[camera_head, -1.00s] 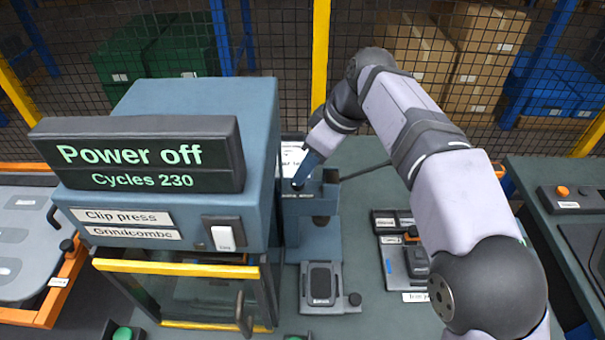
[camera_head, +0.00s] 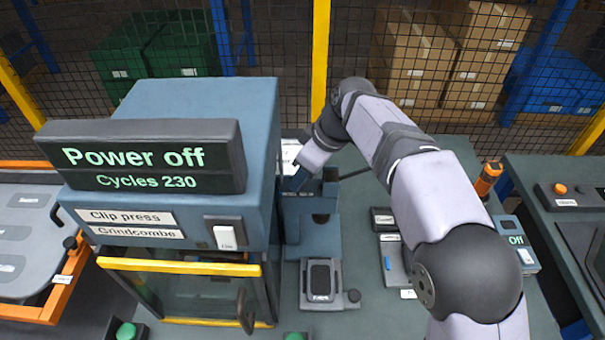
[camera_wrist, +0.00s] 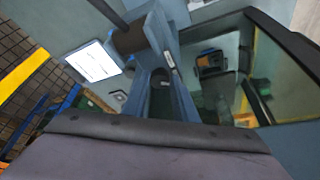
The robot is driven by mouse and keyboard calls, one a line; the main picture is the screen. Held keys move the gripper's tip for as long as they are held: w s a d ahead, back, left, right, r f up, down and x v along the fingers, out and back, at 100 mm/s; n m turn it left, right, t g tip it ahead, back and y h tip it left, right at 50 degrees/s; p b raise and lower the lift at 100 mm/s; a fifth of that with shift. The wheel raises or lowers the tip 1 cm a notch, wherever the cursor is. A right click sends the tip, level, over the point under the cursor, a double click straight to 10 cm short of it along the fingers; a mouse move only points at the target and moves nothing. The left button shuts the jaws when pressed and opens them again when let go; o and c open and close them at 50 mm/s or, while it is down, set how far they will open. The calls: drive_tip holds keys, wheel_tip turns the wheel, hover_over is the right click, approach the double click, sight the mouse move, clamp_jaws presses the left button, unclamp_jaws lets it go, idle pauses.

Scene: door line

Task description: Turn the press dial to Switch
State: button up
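The clip press (camera_head: 165,215) is a blue-grey box on the left, with a display (camera_head: 140,160) reading "Power off" and "Cycles 230". Its front bears labels and a white rocker switch (camera_head: 226,236). I cannot make out a dial marked "Switch" in either view. My gripper (camera_head: 293,182) points down beside the press's right side, at the top of a blue-grey fixture (camera_head: 316,235). Its fingertips are partly hidden there, and I cannot tell whether they touch anything or are open. In the wrist view a blue-grey channel (camera_wrist: 163,98) with a round dark part lies ahead.
A press door with a yellow bar (camera_head: 180,267) and dark handle is below the switch. A small device (camera_head: 321,283) stands before the fixture. An orange-topped tool (camera_head: 488,178) and a blue box reading "OFF" (camera_head: 515,245) are on the right. A mesh fence stands behind.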

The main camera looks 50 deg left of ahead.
drive_tip(key=shift+s+m+t+b, duration=0.2)
drive_tip(key=shift+m+t+b, duration=0.3)
drive_tip(key=shift+m, duration=1)
drive_tip(key=o, duration=1)
drive_tip(key=shift+o, duration=0.2)
drive_tip(key=shift+r, duration=0.1)
drive_tip(key=b+v, duration=0.1)
drive_tip(key=v, duration=0.6)
drive_tip(key=shift+d+b, duration=0.2)
drive_tip(key=shift+b, duration=0.2)
